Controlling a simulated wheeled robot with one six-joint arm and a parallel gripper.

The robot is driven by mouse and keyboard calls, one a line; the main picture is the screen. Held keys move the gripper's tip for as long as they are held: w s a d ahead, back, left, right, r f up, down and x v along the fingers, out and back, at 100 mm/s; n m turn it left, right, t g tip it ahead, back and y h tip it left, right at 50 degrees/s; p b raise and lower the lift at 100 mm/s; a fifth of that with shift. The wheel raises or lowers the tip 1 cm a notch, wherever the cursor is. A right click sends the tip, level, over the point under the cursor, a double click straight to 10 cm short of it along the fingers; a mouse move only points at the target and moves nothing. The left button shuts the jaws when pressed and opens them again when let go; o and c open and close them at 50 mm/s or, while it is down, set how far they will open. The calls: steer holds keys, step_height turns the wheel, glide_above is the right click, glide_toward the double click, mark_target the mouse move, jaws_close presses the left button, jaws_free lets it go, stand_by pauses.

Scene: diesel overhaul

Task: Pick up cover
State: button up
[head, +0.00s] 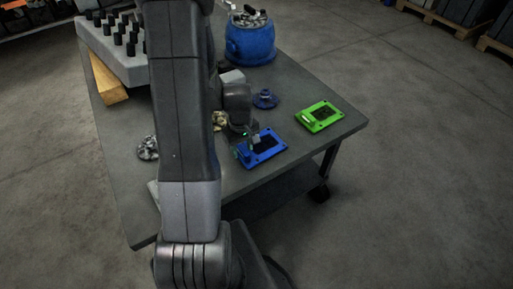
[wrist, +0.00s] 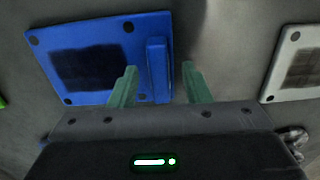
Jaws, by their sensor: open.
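A blue cover (head: 268,152) lies flat on the table, with a dark rectangular panel and holes at its corners. The wrist view shows this blue cover (wrist: 99,88) with a raised bar-like handle (wrist: 157,60) along its right side. My gripper (wrist: 159,72) is open, with one green finger on each side of the handle in the picture. I cannot tell whether the fingers touch it. In the head view my gripper (head: 251,138) is over the left part of the blue cover. A green cover (head: 319,116) lies to the right, apart from it. A whitish cover (wrist: 297,65) shows at the right in the wrist view.
The grey table (head: 300,153) also holds a blue drum-like container (head: 251,42), a small dark blue part (head: 265,98), a metal part (head: 148,148) and a block with black pegs (head: 104,48). My arm hides the table's middle left.

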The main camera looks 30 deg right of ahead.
steer(key=shift+f, duration=0.25)
jaws_close()
steer(key=shift+d+r, duration=0.1)
steer(key=shift+r, duration=0.1)
